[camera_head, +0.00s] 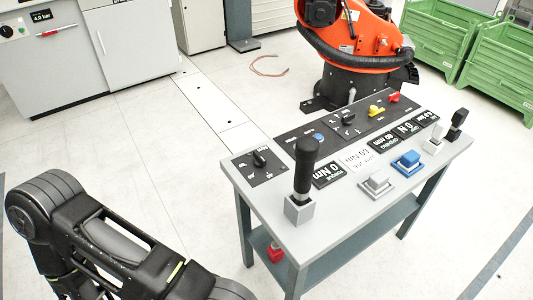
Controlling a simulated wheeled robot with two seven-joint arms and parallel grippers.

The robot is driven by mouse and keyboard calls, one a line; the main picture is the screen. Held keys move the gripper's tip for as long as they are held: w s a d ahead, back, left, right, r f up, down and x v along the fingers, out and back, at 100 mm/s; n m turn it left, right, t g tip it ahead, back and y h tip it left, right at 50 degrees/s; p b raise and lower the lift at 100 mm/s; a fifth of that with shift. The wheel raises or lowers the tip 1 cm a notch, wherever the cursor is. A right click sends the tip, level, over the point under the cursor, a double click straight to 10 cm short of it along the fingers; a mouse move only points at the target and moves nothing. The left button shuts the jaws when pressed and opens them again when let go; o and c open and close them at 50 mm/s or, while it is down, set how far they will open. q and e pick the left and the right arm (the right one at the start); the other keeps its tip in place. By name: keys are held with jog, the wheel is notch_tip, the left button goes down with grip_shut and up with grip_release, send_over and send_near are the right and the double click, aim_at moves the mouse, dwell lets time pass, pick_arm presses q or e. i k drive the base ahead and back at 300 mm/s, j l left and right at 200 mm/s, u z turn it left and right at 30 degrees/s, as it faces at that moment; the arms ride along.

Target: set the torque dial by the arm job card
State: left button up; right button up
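A black rotary dial (260,158) sits on a dark square plate at the left end of the grey console table (310,225). Beside it, a black display (327,174) reads 0 Nm. A second black dial (348,118) is on the long dark panel behind. My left arm comes in at the lower left, apart from the table, and its gripper is out of the picture. My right gripper is not in view.
A tall black handle (305,165) stands upright at the table's front left. Grey and blue push blocks (407,160), more displays and a small black lever (457,122) line the right. An orange robot arm (360,40) stands behind. Green crates (450,40) are at back right.

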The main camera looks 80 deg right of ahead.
aim_at(260, 161)
jog(key=z, duration=3.45)
